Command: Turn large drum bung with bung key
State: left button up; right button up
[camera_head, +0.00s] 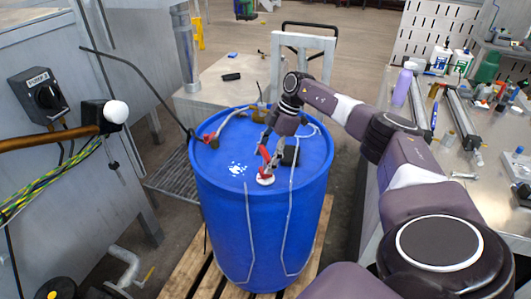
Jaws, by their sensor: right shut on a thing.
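A large blue drum (225,215) stands upright on a wooden pallet in the camera_head view. Near the front of its lid is a pale round bung (265,180). My right gripper (269,158) reaches down over the lid from the right. It is shut on a small red tool, which looks like the bung key (264,154). The key's lower end meets or sits just above the bung; I cannot tell which. The gripper fingers partly hide the key. My left gripper is not in view.
A red fitting (210,139) with a dark hose sits at the lid's left. A grey cabinet with a switch (45,96) stands left. A cluttered bench (470,150) lies right. The wooden pallet (310,270) lies underneath.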

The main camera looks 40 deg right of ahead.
jog(key=shift+f, duration=0.55)
dwell(0.5)
jog(key=shift+r, duration=0.1)
jog(key=shift+m+t+p, duration=0.3)
jog(key=shift+m+p, duration=0.05)
jog(key=shift+m, duration=0.35)
jog(key=shift+m+t+h, duration=0.3)
jog(key=shift+m, duration=0.7)
jog(key=shift+s+m+h, duration=0.1)
jog(key=shift+m+h, duration=0.2)
jog(key=shift+m, duration=0.6)
jog(key=shift+m+t, duration=0.4)
jog(key=shift+m, duration=0.4)
jog(key=shift+h, duration=0.3)
